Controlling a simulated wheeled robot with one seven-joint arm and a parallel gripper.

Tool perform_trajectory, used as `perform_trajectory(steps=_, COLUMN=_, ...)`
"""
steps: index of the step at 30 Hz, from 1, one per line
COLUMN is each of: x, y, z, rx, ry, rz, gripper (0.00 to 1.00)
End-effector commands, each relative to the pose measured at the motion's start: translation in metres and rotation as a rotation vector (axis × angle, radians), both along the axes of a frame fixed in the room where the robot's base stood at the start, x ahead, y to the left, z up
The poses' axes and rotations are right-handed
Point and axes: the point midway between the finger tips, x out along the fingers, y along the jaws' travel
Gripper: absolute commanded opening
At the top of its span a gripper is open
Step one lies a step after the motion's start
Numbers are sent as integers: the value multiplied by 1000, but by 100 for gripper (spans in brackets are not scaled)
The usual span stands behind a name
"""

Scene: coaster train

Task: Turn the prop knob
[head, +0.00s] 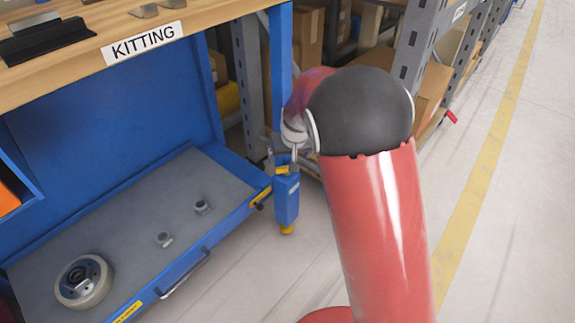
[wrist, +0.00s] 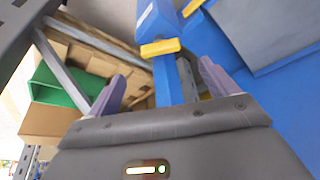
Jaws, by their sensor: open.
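The kitting bench (head: 150,62) stands at the left with a blue prop leg (head: 286,203) at its right front corner. The leg ends in a yellow foot (head: 287,229). Yellow parts (head: 282,171) show higher on the leg, close to my gripper (head: 280,157). I cannot tell which yellow part is the prop knob. In the wrist view the blue leg (wrist: 165,82) runs between the two spread fingers of my gripper (wrist: 161,75), with a yellow piece (wrist: 160,47) beyond the fingertips. The jaws are open and nothing is seen held. My arm partly hides the gripper in the head view.
Racks with cardboard boxes (head: 308,35) stand behind my arm. A green bin (wrist: 62,75) shows in the wrist view. Floor right of my arm is clear.

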Motion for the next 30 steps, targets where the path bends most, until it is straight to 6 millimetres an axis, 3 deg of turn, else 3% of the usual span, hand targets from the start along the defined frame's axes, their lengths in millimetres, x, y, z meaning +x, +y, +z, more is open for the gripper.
perform_trajectory(steps=15, x=26, y=8, z=-65, rx=-4, ry=1, rz=2, gripper=85)
perform_trajectory(steps=28, x=30, y=10, z=-75, rx=-3, ry=-1, rz=2, gripper=85)
perform_trajectory(steps=30, x=30, y=10, z=-75, rx=-3, ry=-1, rz=2, gripper=76)
